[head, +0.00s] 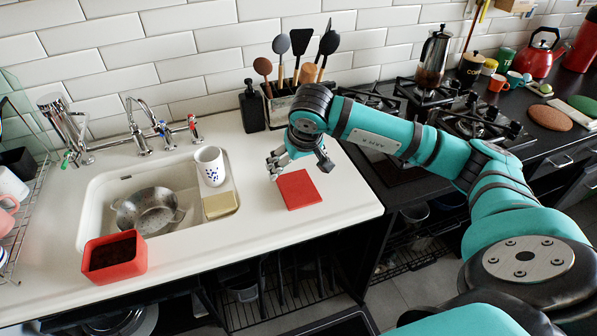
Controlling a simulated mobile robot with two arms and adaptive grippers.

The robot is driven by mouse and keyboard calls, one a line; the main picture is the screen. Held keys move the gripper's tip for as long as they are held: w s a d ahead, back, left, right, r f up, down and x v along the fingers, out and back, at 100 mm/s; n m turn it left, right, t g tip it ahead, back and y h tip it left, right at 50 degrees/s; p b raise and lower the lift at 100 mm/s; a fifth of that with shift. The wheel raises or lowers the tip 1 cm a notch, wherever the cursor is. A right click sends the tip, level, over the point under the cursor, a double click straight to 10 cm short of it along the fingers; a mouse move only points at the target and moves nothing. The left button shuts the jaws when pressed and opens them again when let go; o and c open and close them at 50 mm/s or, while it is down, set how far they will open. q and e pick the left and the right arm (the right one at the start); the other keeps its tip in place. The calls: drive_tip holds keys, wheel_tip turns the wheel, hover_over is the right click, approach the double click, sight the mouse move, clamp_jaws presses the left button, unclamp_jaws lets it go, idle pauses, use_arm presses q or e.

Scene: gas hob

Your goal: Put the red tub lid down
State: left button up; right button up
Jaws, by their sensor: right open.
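The red tub lid (299,190) lies flat on the white counter, right of the sink. My right gripper (299,172) is over the lid's far edge with its fingers spread apart. Nothing shows between the fingers, and the lid appears to rest on the counter. Whether a fingertip still touches the lid is hard to tell. The open red tub (114,257) with dark contents stands at the sink's front left corner. My left gripper does not show.
The sink (103,200) holds a metal colander (148,210); a white patterned cup (209,166) and a sponge (221,205) are at its right side. A utensil holder (279,105) and black bottle (252,106) stand behind my gripper. Counter right of the lid is clear.

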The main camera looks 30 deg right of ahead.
drive_tip(key=v, duration=0.3)
drive_tip(key=shift+s+r, duration=0.2)
drive_tip(key=shift+r, duration=0.15)
